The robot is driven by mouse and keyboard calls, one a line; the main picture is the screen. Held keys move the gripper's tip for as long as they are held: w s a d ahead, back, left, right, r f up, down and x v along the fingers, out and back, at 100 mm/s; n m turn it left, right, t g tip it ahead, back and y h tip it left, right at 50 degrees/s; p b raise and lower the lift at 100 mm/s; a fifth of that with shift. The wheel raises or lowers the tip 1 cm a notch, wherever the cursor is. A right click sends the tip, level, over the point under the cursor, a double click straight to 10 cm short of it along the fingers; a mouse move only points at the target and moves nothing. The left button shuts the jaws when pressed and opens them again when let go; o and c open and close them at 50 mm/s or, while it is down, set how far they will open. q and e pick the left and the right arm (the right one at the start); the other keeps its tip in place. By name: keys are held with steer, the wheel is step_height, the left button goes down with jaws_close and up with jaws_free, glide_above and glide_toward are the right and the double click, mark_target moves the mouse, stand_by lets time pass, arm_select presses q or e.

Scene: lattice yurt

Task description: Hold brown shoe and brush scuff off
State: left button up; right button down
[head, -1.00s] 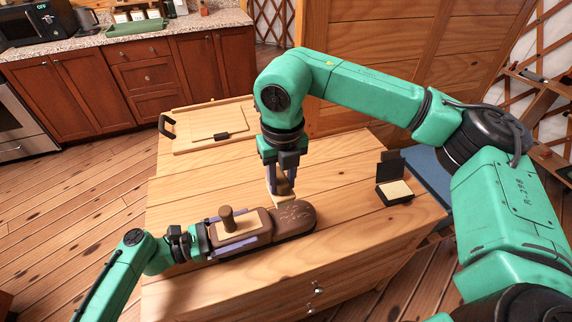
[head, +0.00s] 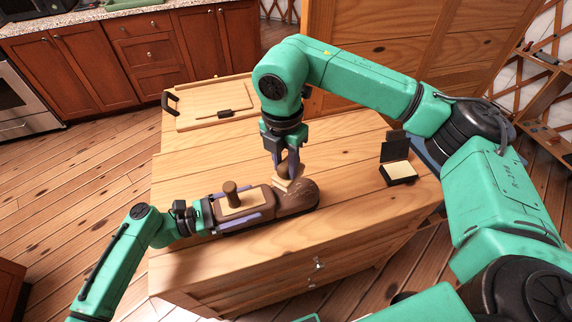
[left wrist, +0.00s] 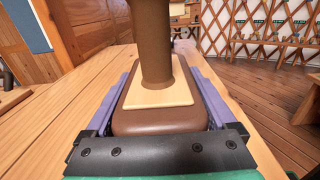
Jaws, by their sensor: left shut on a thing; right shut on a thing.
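The brown shoe (head: 298,198) lies along the wooden table top, its rounded toe to the right. A pale insert (head: 240,206) with an upright brown post (head: 231,190) sits on its top. My left gripper (head: 252,204) is shut on the shoe, purple fingers along both sides. In the left wrist view the shoe's brown edge (left wrist: 160,125) shows between the fingers, and the post hides the toe. My right gripper (head: 288,165) points down, shut on a small brush (head: 288,184) at the toe's far side. The scuff shows only faintly; I cannot tell whether the brush touches the leather.
An open black box (head: 397,171) with a pale pad stands right on the table top (head: 340,170). A pale board (head: 216,104) with a dark item lies at the back left. The front strip of the table is clear.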

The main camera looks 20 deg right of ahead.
arm_select(q)
steer(key=shift+s+f, duration=0.1)
steer(key=shift+f, duration=0.15)
arm_select(e)
steer(key=m, duration=0.7)
steer(key=shift+d+r, duration=0.1)
steer(key=shift+f, duration=3.9)
steer(key=shift+d+f, duration=0.15)
steer(key=shift+d, duration=0.55)
steer(key=shift+w+d, duration=0.1)
steer(key=shift+d, duration=3.05)
arm_select(q)
steer(key=shift+s, duration=0.1)
arm_select(e)
steer(key=shift+a, duration=3.95)
steer(key=shift+d, duration=0.35)
arm_select(q)
steer(key=shift+a, duration=0.1)
arm_select(e)
steer(key=shift+w+d, duration=0.1)
steer(key=shift+d, duration=3.5)
steer(key=shift+a, duration=3.95)
steer(key=shift+d+r, duration=0.1)
steer(key=shift+r, duration=4.05)
